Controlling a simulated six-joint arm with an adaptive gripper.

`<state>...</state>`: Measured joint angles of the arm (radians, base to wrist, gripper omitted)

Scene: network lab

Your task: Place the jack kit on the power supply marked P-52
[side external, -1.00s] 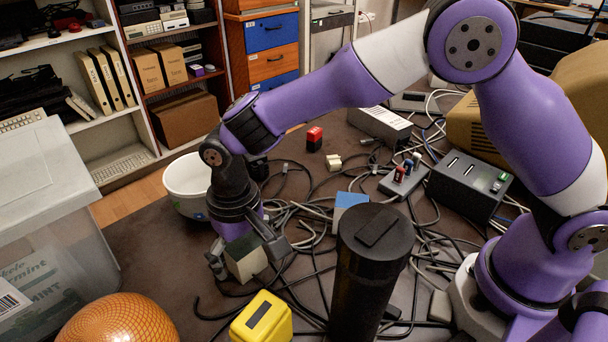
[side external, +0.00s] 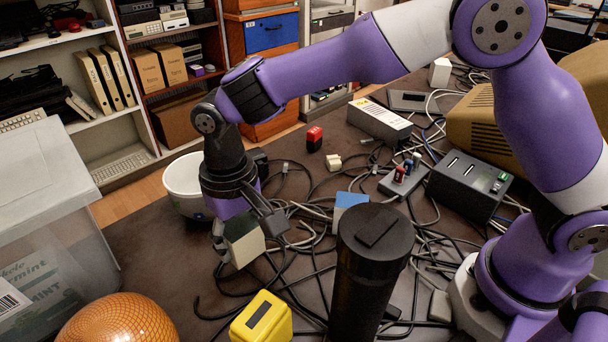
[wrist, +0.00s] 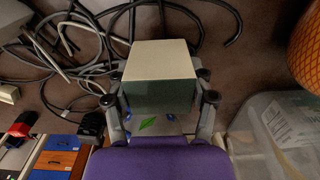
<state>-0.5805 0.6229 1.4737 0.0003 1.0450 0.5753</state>
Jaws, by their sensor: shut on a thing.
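A small box with a pale top and dark green-grey sides (side external: 244,245) is held in my gripper (side external: 250,232); it looks like the jack kit, though no label is readable. In the wrist view the box (wrist: 160,62) sits between the two fingers of my gripper (wrist: 160,98), which are shut on its sides. The box appears a little above the dark table. A long grey box with a white label (side external: 380,122) lies at the back of the table, and a black box with slots and a green switch (side external: 468,186) stands at the right. I cannot read P-52 on either.
A black cylinder (side external: 372,270) and a yellow case (side external: 262,318) stand in front. A white bowl (side external: 184,190) is behind my gripper. Loose cables, a blue-topped block (side external: 350,203) and a switch strip (side external: 402,178) crowd the middle. A clear bin (side external: 60,250) is at left.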

